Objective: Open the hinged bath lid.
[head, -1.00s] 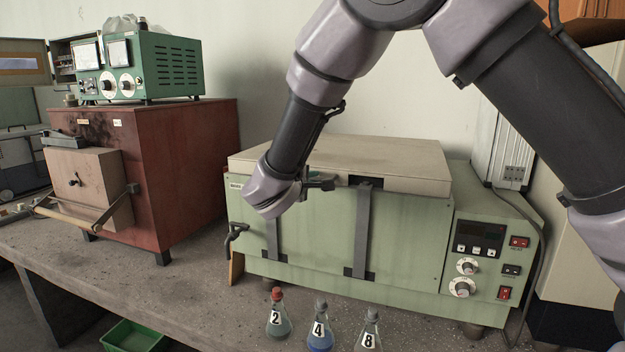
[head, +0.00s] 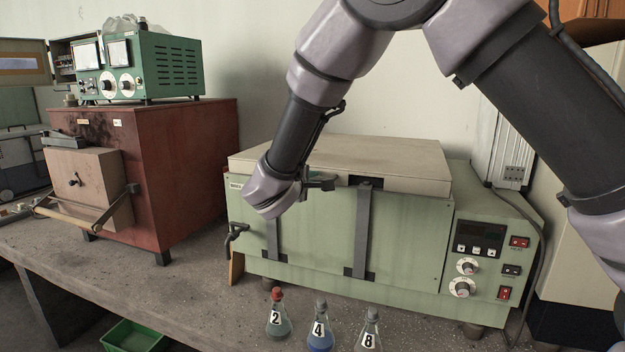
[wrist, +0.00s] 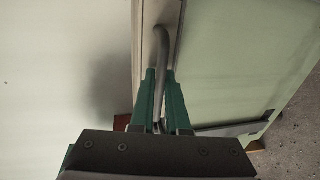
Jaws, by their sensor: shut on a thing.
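The bath (head: 410,235) is a pale green box on the bench, with dark straps on its front and a control panel at right. Its beige lid (head: 400,165) lies flat on top and looks closed. My gripper (head: 322,184) is at the lid's front edge, left of the middle. In the wrist view my gripper's green fingers (wrist: 161,75) are shut on a grey curved lid handle (wrist: 162,42). In the head view my wrist and arm hide part of the lid's front edge and most of the handle.
Flasks marked 2 (head: 277,322), 4 (head: 320,330) and 8 (head: 369,333) stand in front of the bath. A red-brown furnace (head: 190,170) with a green instrument (head: 165,70) on it is at left. A wall is close behind the bath.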

